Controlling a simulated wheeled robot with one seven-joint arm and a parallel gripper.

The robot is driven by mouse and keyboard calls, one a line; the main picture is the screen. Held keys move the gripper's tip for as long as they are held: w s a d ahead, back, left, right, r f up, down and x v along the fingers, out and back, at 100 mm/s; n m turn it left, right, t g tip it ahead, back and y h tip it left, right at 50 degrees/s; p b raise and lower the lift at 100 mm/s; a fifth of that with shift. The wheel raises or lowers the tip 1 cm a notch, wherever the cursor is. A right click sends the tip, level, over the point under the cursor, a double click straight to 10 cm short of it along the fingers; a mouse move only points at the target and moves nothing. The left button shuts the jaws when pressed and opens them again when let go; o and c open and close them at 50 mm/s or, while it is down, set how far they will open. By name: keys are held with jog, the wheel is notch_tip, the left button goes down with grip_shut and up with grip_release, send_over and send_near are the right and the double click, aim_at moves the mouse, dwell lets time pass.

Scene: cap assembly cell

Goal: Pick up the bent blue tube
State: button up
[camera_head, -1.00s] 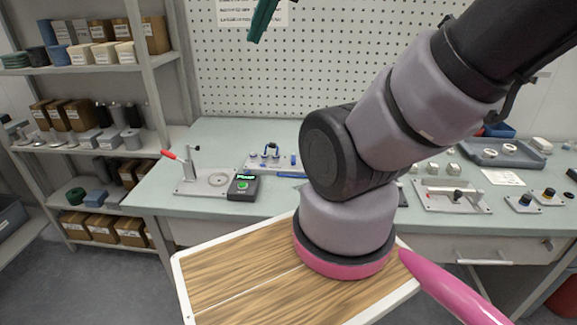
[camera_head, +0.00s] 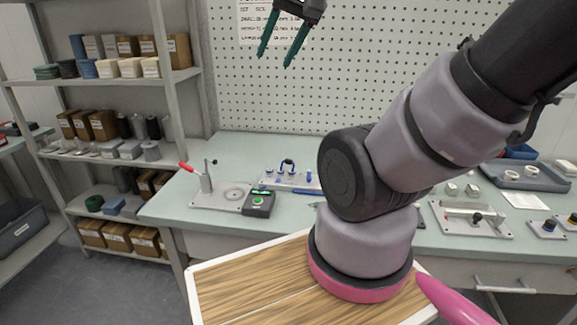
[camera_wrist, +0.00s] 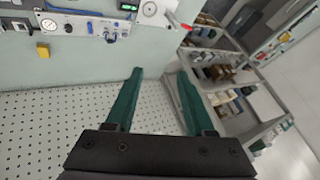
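A small dark blue arched piece, which looks like the bent blue tube (camera_head: 287,162), stands on the back of a light fixture plate (camera_head: 270,180) on the workbench. In the wrist view, a small dark loop at the lower edge of the plate looks like the same tube (camera_wrist: 111,38). My gripper (camera_head: 278,52) is up in front of the pegboard, well above the tube and apart from it. Its two green fingers are spread with nothing between them, as the wrist view (camera_wrist: 160,72) also shows.
A blue bar (camera_head: 307,192) lies by the plate. A grey tray (camera_head: 535,176) is at the right. Shelves (camera_head: 120,76) stand left.

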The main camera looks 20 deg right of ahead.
jog(key=w+d+f+m+g, duration=0.25)
jog(key=w+f+m, duration=0.3)
jog(key=w, duration=0.35)
jog(key=m+g+y, duration=0.2)
jog(key=m, duration=1.3)
send_over(289, 159)
jog(key=s+d, duration=0.2)
jog(key=d, duration=0.1)
notch_tip(289, 159, down, 24)
jog(key=x, duration=0.4)
jog(key=shift+f, duration=0.4)
jog(key=shift+x, duration=3)
jog(key=shift+w+d, duration=0.1)
jog(key=shift+w, duration=0.1)
grip_shut()
